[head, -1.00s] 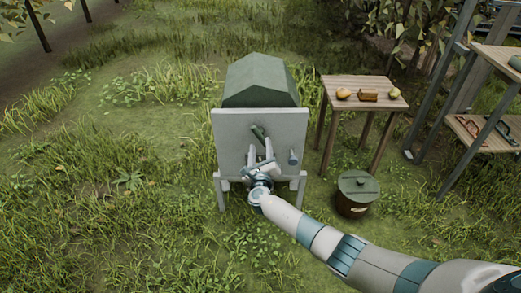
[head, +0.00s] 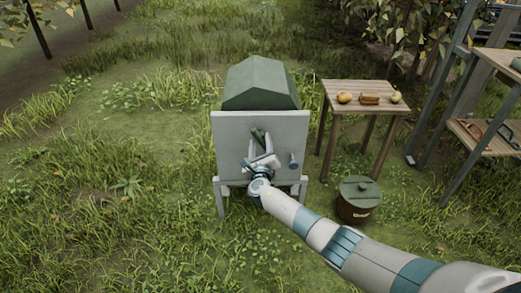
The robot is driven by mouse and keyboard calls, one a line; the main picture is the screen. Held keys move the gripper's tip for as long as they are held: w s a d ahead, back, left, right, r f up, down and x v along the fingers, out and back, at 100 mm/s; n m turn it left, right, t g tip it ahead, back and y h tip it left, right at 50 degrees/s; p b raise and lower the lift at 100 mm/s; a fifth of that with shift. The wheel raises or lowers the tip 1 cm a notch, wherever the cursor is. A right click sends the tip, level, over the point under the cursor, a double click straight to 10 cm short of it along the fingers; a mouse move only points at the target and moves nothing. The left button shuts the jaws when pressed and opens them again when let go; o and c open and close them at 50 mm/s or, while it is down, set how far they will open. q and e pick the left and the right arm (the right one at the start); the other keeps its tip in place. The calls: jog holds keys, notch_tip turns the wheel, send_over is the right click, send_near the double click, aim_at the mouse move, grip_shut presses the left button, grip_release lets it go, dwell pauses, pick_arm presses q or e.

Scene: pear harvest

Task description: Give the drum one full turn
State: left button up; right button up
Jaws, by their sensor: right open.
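The drum (head: 261,84) is a dark green faceted body behind a pale grey front panel (head: 228,150) on legs. A dark green crank arm (head: 258,135) shows at the middle of the panel, partly hidden by my gripper. A small grey-blue peg (head: 293,161) sticks out at the panel's right side. My right gripper (head: 261,144) is in front of the panel, its fingers pointing up and apart at the crank. It is open, and I cannot tell whether it touches the crank. My left gripper is not in view.
A wooden table (head: 362,83) with a few small items stands to the right of the drum. A lidded brown bucket (head: 357,200) stands on the grass below it. A shelf rack (head: 490,140) is at the far right. Open grass lies to the left.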

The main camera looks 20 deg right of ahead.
jog(key=shift+b+x, duration=0.5)
jog(key=shift+x, duration=0.35)
jog(key=shift+c, duration=0.4)
